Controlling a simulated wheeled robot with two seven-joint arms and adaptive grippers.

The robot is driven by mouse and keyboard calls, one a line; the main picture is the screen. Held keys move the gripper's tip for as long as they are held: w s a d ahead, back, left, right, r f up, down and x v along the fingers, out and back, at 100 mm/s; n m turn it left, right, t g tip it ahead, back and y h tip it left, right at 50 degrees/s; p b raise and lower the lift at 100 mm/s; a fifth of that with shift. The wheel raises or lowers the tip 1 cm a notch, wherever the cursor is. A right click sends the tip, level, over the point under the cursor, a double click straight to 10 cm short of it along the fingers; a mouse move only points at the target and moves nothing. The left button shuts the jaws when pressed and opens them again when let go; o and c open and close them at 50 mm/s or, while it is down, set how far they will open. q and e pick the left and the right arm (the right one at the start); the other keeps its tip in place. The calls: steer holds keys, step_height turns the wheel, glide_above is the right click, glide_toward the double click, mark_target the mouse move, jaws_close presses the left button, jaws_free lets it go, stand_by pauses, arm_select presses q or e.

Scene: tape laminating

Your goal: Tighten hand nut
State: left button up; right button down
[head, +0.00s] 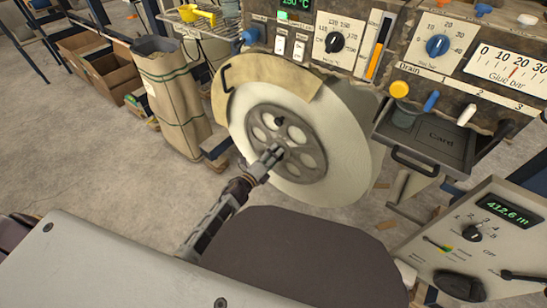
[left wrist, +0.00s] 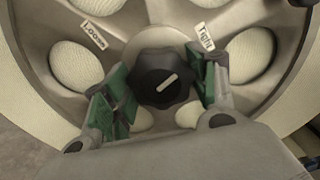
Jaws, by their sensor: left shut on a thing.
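The hand nut (left wrist: 166,78) is a black lobed knob with a white pointer line, at the hub of the grey spoked reel plate (left wrist: 190,20). The line slants to the upper right, toward the "Tight" label (left wrist: 205,36); the "Loose" label (left wrist: 92,35) is at upper left. My left gripper (left wrist: 165,88) is shut on the nut, its green pads on either side of it. In the head view my left gripper (head: 275,154) reaches the hub of the big white roll (head: 352,140) and mostly hides the nut. My right gripper is not in view.
A counter panel (head: 490,235) is at lower right. Sack (head: 172,95) and boxes (head: 108,75) stand left.

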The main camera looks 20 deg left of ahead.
arm_select(q)
steer(key=shift+m+b, duration=0.3)
steer(key=shift+m, duration=0.7)
steer(key=o, duration=1)
steer(key=shift+o, duration=0.2)
steer(key=v, duration=1.2)
